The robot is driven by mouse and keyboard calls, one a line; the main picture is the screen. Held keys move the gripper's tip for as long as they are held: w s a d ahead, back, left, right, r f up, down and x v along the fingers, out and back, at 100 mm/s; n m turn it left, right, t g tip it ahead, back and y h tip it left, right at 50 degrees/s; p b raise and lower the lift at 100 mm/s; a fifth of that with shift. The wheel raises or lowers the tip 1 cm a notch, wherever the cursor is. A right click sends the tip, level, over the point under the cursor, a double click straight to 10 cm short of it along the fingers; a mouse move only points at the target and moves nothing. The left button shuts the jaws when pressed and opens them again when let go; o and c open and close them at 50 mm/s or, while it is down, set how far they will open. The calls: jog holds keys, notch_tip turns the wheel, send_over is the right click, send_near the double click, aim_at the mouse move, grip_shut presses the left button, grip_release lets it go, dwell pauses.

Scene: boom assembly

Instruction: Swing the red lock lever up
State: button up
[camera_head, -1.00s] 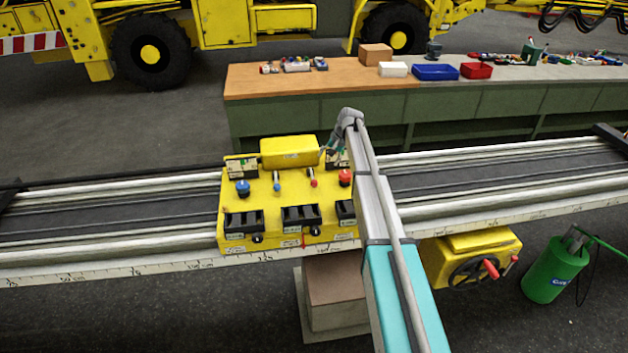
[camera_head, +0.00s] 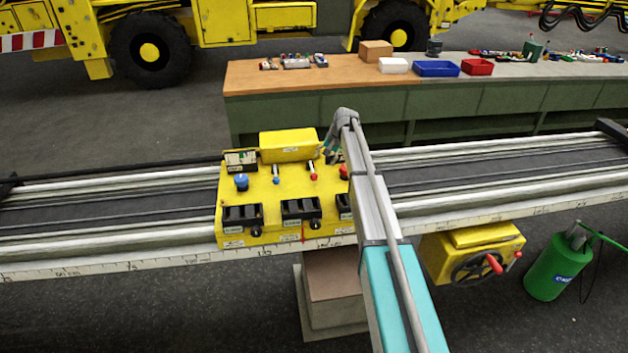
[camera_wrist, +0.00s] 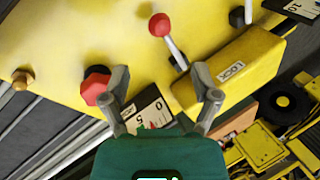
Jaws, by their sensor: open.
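The red lock lever, a red ball (camera_wrist: 160,25) on a pale stem, stands beside a yellow block marked LOCK (camera_wrist: 229,73) in the wrist view. In the head view the red-tipped lever (camera_head: 313,176) sits on the yellow control panel (camera_head: 262,206), in front of the raised yellow block (camera_head: 289,146). My gripper (camera_wrist: 160,74) is open, with no object held. Its left finger is close to a red knob (camera_wrist: 96,84) and its right finger is at the LOCK block; I cannot tell whether they touch. My gripper (camera_head: 331,152) is over the panel's back right corner.
A blue-tipped lever (camera_head: 276,180) and a blue knob (camera_head: 241,181) stand left of the red lever. A scale plate (camera_wrist: 150,108) lies below my fingers in the wrist view. The panel straddles a long rail (camera_head: 110,210). A workbench (camera_head: 330,80) stands behind.

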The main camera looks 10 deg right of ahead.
aim_at(315, 174)
jog(key=shift+b+x, duration=4.3)
jog(key=shift+x, duration=0.7)
